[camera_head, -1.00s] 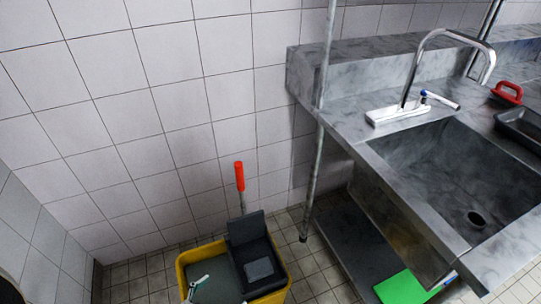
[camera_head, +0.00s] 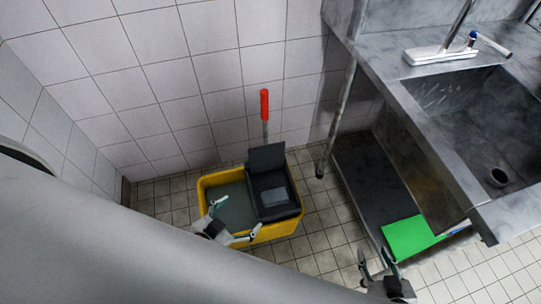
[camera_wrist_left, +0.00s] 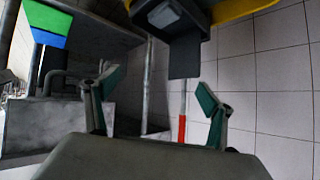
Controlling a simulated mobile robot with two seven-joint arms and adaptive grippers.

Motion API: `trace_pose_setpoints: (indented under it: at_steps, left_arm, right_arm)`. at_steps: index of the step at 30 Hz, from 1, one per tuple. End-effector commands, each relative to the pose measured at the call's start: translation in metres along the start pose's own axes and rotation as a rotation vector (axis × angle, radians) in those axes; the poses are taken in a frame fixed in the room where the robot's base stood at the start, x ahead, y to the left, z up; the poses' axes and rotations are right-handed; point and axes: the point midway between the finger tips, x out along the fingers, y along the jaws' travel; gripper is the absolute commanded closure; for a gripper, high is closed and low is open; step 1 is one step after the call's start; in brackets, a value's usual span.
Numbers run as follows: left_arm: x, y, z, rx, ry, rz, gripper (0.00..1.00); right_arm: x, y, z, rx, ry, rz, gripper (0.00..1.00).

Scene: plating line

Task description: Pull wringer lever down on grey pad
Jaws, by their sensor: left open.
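The wringer lever (camera_head: 264,104) stands upright with a red grip on a thin grey rod, behind the dark wringer (camera_head: 266,158) on the yellow mop bucket (camera_head: 203,187). A lighter grey pad (camera_head: 275,196) lies on the wringer. My left gripper (camera_head: 235,220) is open and empty over the bucket's front part, in front of the lever and apart from it. In the left wrist view the red grip (camera_wrist_left: 182,128) appears between the spread fingers (camera_wrist_left: 158,90), farther off. My right gripper (camera_head: 375,256) is open at the bottom, right of the bucket.
The steel sink (camera_head: 470,130) and its leg (camera_head: 338,115) stand to the right of the bucket. Tiled wall (camera_head: 170,80) rises close behind the lever. Tiled floor is clear around the bucket.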

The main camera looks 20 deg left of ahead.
Motion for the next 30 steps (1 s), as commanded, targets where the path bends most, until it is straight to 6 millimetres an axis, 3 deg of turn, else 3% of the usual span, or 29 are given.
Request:
trace_pose_setpoints:
  at_steps: [12, 17, 18, 23, 30]
  left_arm:
    - [0.000, 0.000, 0.000, 0.000, 0.000, 0.000, 0.17]
    - [0.006, 0.001, -0.006, 0.040, -0.004, 0.010, 0.56]
    - [0.012, 0.001, -0.013, 0.075, -0.003, 0.019, 0.64]
    - [0.047, 0.008, -0.060, 0.352, -0.012, 0.092, 0.64]
    - [0.095, 0.009, -0.137, 0.966, -0.035, 0.245, 0.64]
  right_arm:
    - [0.001, -0.001, 0.004, 0.000, -0.008, -0.001, 0.60]
    - [-0.001, 0.000, 0.001, -0.001, -0.005, 0.000, 0.60]
    - [-0.002, 0.001, -0.001, -0.001, -0.003, 0.000, 0.60]
    - [-0.008, 0.004, -0.016, -0.004, 0.005, 0.005, 0.60]
    - [-0.019, 0.015, -0.033, -0.006, 0.004, 0.020, 0.60]
